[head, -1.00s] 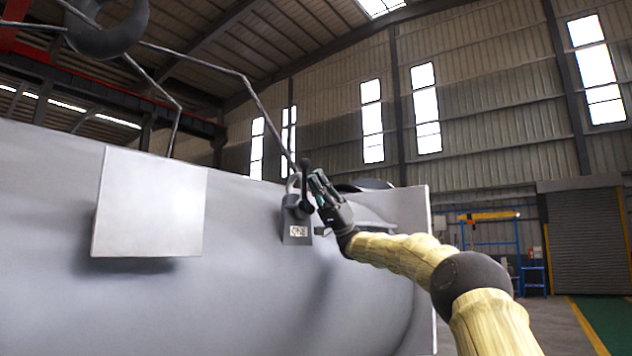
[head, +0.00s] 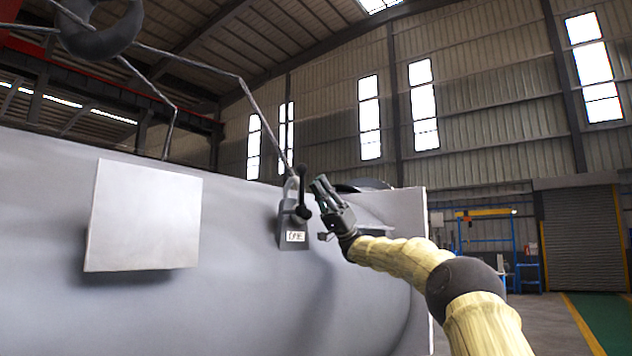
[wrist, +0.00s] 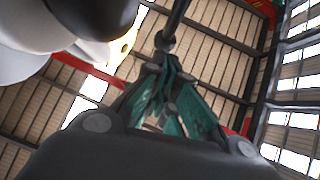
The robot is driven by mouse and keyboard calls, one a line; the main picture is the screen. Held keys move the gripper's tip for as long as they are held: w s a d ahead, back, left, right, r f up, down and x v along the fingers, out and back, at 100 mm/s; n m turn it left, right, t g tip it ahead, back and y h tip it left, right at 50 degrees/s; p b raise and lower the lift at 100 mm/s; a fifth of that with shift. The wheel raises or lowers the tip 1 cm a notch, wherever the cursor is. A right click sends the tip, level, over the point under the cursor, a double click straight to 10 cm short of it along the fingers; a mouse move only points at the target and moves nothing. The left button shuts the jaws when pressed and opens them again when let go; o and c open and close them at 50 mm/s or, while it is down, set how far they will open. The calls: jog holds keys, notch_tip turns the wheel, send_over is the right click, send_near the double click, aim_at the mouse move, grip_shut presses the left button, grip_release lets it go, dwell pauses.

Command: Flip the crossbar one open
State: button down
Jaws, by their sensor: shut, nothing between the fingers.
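A small grey box with a white label (head: 294,237) is fixed on the large grey shell. A dark lever with a ball-like hub (head: 302,212) stands on its right side, its bar pointing up. My gripper (head: 320,184) is just right of the lever with a narrow gap in the head view. In the wrist view my gripper's green-padded fingers (wrist: 168,75) are shut and empty, and a dark rod with a knob (wrist: 168,38) shows just beyond the fingertips. Whether they touch cannot be told. The label is too small to read surely.
The grey shell (head: 240,310) fills the lower left, with a flat pale plate (head: 144,217) standing out from it. A flange (head: 412,205) rises at its right end. A hook with slings (head: 100,35) hangs above. Open floor lies at the far right.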

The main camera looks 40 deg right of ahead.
jog(key=d+r+v, duration=0.1)
jog(key=v, duration=1)
jog(key=shift+w+d, duration=0.2)
jog(key=shift+d, duration=0.25)
jog(key=shift+r, duration=0.1)
